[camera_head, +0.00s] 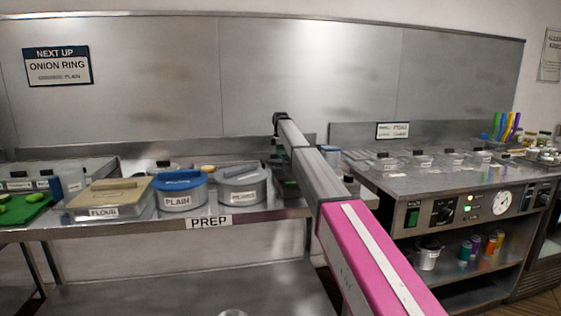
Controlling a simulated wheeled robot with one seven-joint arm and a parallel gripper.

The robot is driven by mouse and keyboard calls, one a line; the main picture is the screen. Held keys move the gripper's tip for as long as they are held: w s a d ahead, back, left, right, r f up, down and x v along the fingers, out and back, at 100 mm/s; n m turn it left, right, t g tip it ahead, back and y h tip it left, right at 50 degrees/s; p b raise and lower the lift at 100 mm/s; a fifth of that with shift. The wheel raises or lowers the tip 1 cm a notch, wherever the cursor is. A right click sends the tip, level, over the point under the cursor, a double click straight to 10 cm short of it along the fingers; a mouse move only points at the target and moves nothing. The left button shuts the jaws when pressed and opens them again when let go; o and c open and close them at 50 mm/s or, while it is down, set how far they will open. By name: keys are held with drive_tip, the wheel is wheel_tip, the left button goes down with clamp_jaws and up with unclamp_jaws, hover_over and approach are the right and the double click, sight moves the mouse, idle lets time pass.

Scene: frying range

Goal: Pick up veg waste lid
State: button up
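A round steel container with a grey lid (241,171) stands on the prep counter, left of my arm. Its small white label (244,198) is too small to read for certain; this looks like the veg waste container. The lid sits on top of it. My arm reaches from the lower right up to a dark joint in front of the back wall. I cannot make out my gripper or its fingers; the arm may hide them.
Left of the grey lid stand a blue-lidded PLAIN container (180,189) and a tan-lidded FLOUR container (106,196). A green board (27,209) lies at the far left. Right of my arm is the fryer unit (468,205). Dark items beside the grey-lidded container are partly hidden.

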clamp_jaws()
